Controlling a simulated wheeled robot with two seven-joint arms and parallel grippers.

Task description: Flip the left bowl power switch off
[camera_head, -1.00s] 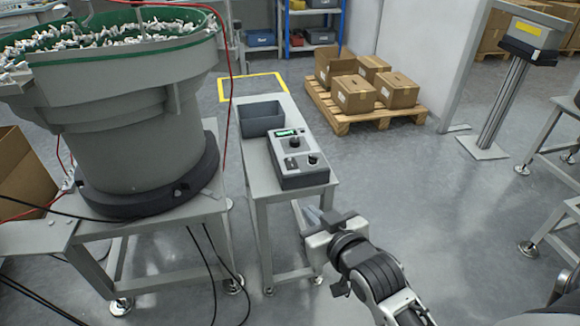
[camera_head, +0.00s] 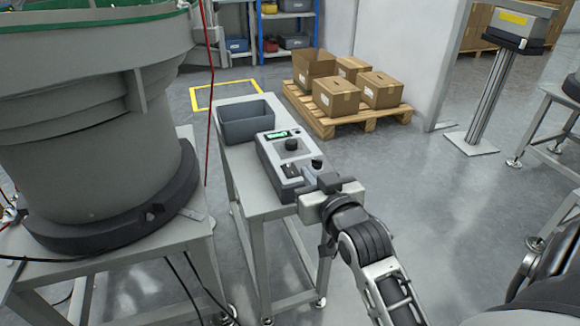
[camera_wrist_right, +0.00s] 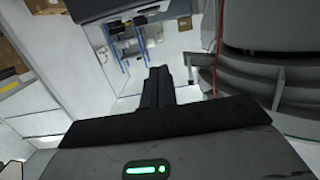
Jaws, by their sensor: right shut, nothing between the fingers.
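The grey control box (camera_head: 272,150) sits on a narrow bench beside the bowl feeder. It has a small green display (camera_head: 277,134), round dark knobs (camera_head: 291,144) and a dark switch (camera_head: 290,169) near its front left. My right gripper (camera_head: 307,180) is at the box's front right corner, its fingers reaching over the front part of the top, close to the switch. I cannot tell whether they touch it. In the right wrist view the fingers (camera_wrist_right: 157,88) are together and hold nothing. The switch's position is too small to read. My left gripper is not in view.
The large bowl feeder (camera_head: 90,130) stands on its own table at the left. A dark bin (camera_head: 245,123) is on the bench behind the box. Cartons on a pallet (camera_head: 345,120) stand farther back. The floor to the right of the bench is clear.

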